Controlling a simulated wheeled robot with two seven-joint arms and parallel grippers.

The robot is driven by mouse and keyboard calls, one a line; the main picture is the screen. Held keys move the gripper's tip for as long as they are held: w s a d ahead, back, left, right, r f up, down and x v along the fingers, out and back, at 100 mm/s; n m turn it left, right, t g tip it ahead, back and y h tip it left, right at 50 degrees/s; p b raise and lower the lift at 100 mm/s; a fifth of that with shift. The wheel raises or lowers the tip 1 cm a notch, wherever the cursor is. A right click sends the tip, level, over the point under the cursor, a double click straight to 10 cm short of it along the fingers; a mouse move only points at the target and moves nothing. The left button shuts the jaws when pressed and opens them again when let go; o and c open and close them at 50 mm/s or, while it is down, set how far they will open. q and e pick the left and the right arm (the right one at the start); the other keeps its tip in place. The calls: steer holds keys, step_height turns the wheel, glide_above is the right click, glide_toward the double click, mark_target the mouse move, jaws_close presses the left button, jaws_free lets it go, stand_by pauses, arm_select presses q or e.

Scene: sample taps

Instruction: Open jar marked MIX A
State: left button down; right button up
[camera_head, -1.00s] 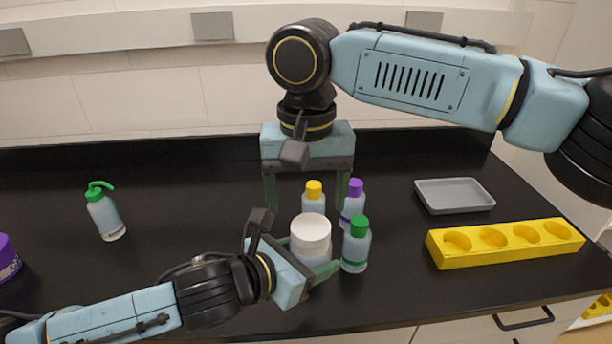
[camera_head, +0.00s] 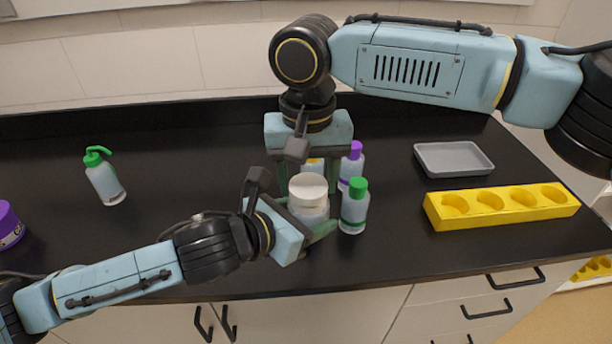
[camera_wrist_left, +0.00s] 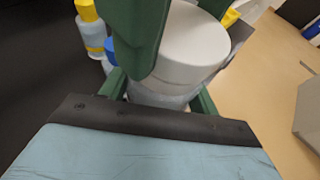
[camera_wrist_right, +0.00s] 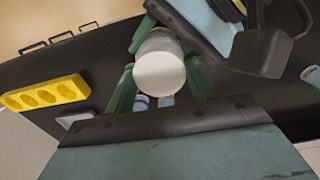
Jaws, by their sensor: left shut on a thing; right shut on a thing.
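A jar with a wide white lid (camera_head: 308,188) stands upright on the dark bench; no marking on it is readable. My left gripper (camera_head: 312,232) reaches in from the left and is shut around the jar's body; the left wrist view shows the body (camera_wrist_left: 160,92) between its fingers. My right gripper (camera_head: 308,178) points down from above and is shut on the white lid. The right wrist view shows the lid (camera_wrist_right: 160,72) between its green fingers. The lid appears seated on the jar.
Close to the jar stand a green-capped bottle (camera_head: 355,210), a purple-capped bottle (camera_head: 352,165) and a yellow-capped bottle (camera_head: 313,164). A yellow rack (camera_head: 500,212) and grey tray (camera_head: 454,158) are on the right. A green-topped wash bottle (camera_head: 105,180) and purple-lidded jar (camera_head: 8,225) are on the left.

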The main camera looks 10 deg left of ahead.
arm_select(q)
steer(key=shift+s+d, duration=0.1)
steer(key=shift+d, duration=0.1)
arm_select(e)
steer(key=shift+s+a+r, duration=0.1)
steer(key=shift+s+a, duration=0.05)
steer(key=shift+a, duration=0.15)
steer(key=shift+c, duration=0.6)
arm_select(q)
steer(key=shift+r, duration=0.1)
arm_select(e)
steer(key=shift+s+a+n, duration=0.1)
steer(key=shift+n, duration=0.4)
arm_select(q)
steer(key=shift+s+d, duration=0.1)
arm_select(e)
steer(key=n, duration=0.4)
steer(key=shift+s+n, duration=0.15)
steer(key=shift+n, duration=0.25)
steer(key=n, duration=0.3)
steer(key=shift+n, duration=0.3)
steer(key=n, duration=0.4)
steer(key=shift+s+d, duration=0.1)
steer(key=shift+d, duration=0.1)
arm_select(q)
steer(key=shift+a, duration=0.2)
arm_select(e)
steer(key=shift+r, duration=0.15)
